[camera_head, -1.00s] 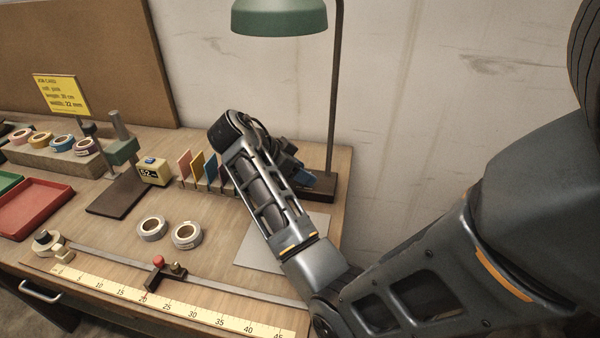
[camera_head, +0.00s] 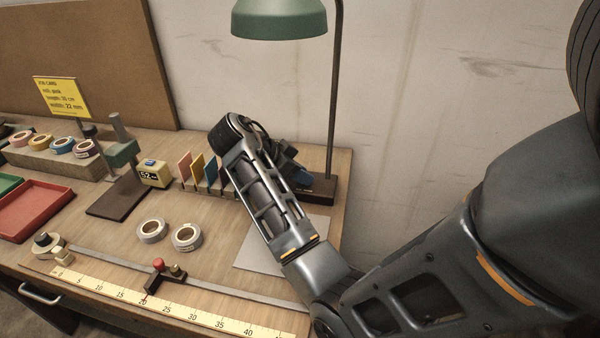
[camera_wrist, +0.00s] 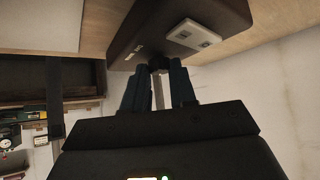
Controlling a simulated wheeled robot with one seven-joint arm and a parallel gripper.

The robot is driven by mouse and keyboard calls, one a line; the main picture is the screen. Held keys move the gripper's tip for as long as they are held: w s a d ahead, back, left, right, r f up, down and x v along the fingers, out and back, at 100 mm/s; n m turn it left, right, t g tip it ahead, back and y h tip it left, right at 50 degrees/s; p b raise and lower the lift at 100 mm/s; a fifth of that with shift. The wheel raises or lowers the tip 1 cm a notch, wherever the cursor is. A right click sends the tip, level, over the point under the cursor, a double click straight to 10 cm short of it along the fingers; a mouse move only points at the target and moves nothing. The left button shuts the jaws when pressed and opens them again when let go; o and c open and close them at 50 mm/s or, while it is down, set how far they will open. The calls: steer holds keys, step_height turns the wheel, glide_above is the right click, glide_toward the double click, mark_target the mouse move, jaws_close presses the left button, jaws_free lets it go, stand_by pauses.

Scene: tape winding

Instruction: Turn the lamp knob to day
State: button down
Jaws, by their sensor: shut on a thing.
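The green-shaded lamp (camera_head: 280,20) stands at the back right of the bench, its pole rising from a dark brown base (camera_head: 318,186). In the wrist view the lamp base (camera_wrist: 150,28) fills the top, with a pale plate (camera_wrist: 192,34) on it. A small dark knob (camera_wrist: 159,62) stands at the base's edge, and my gripper (camera_wrist: 160,70) is shut on it with one finger on each side. The knob's pointer and any day mark are too small or hidden to read. In the head view my forearm hides most of the gripper.
Coloured cards (camera_head: 197,170) stand in a rack just left of my arm. A yellow counter box (camera_head: 155,173), two pale tape rolls (camera_head: 186,237) and a ruler strip (camera_head: 120,295) lie further left and front. A grey sheet (camera_head: 265,254) lies below my forearm. The wall is close behind.

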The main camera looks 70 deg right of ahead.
steer(key=n+t, duration=0.1)
steer(key=n+h+p, duration=0.1)
steer(key=shift+s+a+r+n+t+p, duration=0.1)
steer(key=shift+s+a+n+t+p, duration=0.1)
steer(key=shift+s+n+t+p, duration=0.15)
steer(key=n+t+p, duration=0.1)
steer(key=n, duration=0.1)
steer(key=n+t+h, duration=0.1)
steer(key=n, duration=0.1)
steer(key=shift+s+t+p, duration=0.2)
steer(key=shift+t+p, duration=0.15)
steer(key=n+t+p, duration=0.1)
steer(key=n+t, duration=0.1)
steer(key=n, duration=0.1)
steer(key=shift+s+h+p, duration=0.25)
steer(key=shift+h+p, duration=0.05)
steer(key=shift+p, duration=0.05)
steer(key=shift+s+n+t+p, duration=0.1)
steer(key=shift+n+t+p, duration=0.5)
steer(key=shift+n+t, duration=0.5)
steer(key=c, duration=0.9)
jaws_free()
